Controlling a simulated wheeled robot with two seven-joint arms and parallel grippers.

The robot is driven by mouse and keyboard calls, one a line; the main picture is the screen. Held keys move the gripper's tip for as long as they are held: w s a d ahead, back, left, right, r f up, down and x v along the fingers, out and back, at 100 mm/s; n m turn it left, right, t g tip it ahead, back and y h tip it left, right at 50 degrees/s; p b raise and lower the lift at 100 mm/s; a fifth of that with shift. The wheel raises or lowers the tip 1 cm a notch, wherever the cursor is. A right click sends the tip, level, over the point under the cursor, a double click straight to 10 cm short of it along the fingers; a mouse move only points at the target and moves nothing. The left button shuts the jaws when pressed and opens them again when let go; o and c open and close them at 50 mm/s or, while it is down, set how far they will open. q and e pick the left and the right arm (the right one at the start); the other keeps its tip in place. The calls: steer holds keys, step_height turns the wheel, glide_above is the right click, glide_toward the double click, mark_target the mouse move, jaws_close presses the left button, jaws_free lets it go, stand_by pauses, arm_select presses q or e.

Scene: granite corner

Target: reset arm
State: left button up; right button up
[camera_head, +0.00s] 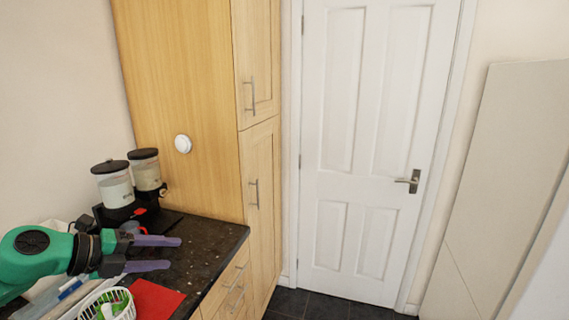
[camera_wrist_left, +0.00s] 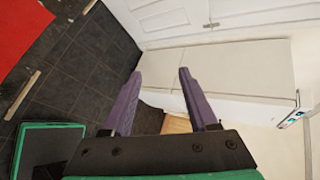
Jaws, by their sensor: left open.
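My left arm, green with black joints, comes in from the left in the head view. Its gripper (camera_head: 172,254) has two purple fingers spread apart, with nothing between them, above the dark speckled counter (camera_head: 212,246). In the left wrist view the open fingers (camera_wrist_left: 161,76) show with the tiled floor and pale panels beyond them. My right gripper is not in view.
A dispenser with two clear jars (camera_head: 116,186) stands at the counter's back. A red sheet (camera_head: 155,300) and a white basket (camera_head: 106,304) lie near the front. A tall wooden cabinet (camera_head: 185,90) borders the counter; a white door (camera_head: 343,190) is shut.

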arm_select(q)
steer(key=a+f+n+t+y, duration=0.3)
steer(key=f+n+y, duration=0.25)
steer(key=n, duration=0.45)
steer(key=a+f+n+t+y, duration=0.35)
steer(key=f+n, duration=0.25)
steer(key=n, duration=0.3)
steer(key=s+d+f+n+g, duration=0.4)
steer(key=s+f+g, duration=0.2)
steer(key=s+f, duration=0.3)
steer(key=s+d+f+n+g, duration=0.4)
steer(key=s+d+f+g, duration=0.15)
steer(key=s, duration=0.55)
steer(key=s+f+g+b, duration=0.2)
steer(key=f+b, duration=0.7)
steer(key=f, duration=2.5)
steer(key=s+a+f+b, duration=0.3)
steer(key=s+f+b, duration=0.4)
steer(key=s+f, duration=1)
step_height(320, 180, down, 4)
steer(key=shift+s+f+m+g+h+b, duration=0.1)
steer(key=shift+s+m+g+h+b, duration=0.2)
steer(key=shift+s, duration=0.05)
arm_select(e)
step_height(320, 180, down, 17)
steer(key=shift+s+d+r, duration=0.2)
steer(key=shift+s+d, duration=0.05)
